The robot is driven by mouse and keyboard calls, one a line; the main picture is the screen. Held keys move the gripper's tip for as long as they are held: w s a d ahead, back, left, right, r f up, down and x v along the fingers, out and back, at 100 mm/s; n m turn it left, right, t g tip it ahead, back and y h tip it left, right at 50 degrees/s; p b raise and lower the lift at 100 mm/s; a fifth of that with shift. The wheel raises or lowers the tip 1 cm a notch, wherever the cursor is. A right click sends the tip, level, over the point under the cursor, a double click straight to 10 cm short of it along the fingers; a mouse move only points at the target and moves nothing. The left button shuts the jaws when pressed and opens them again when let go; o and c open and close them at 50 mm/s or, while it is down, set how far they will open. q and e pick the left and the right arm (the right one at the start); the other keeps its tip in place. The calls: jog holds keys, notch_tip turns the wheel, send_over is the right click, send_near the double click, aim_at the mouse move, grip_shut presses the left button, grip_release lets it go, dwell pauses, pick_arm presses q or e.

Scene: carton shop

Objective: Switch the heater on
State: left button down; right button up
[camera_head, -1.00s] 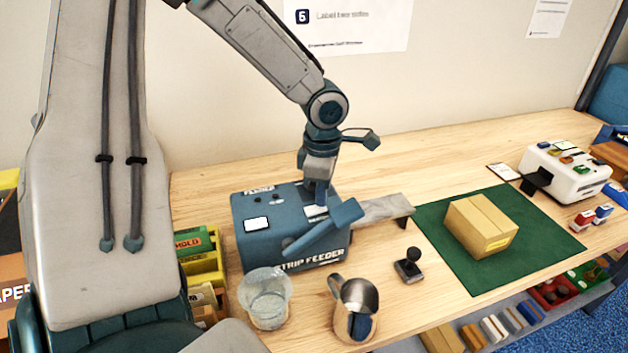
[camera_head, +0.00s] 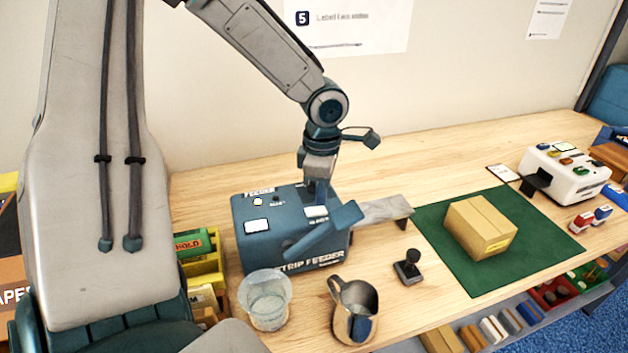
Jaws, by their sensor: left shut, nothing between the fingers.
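The blue strip feeder (camera_head: 247,240) stands on the bench left of centre. On its top are a small round lamp (camera_head: 257,202), which glows pale yellow, a dark knob (camera_head: 277,199) and a white rocker-like piece (camera_head: 316,211). The small label by this piece is too small to read. My left gripper (camera_head: 318,203) points down over the feeder's top, right at the white piece. It is shut and holds nothing. I cannot tell whether its tips touch the piece. A blue lever (camera_head: 322,232) slants across the feeder's front. My right gripper is not in view.
A carton (camera_head: 480,228) sits on a green mat (camera_head: 448,262). A white machine (camera_head: 565,173) is at the right.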

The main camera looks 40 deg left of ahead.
aim_at(321, 209)
pick_arm(q)
jog(key=shift+r+p, duration=1.8)
jog(key=shift+r, duration=0.85)
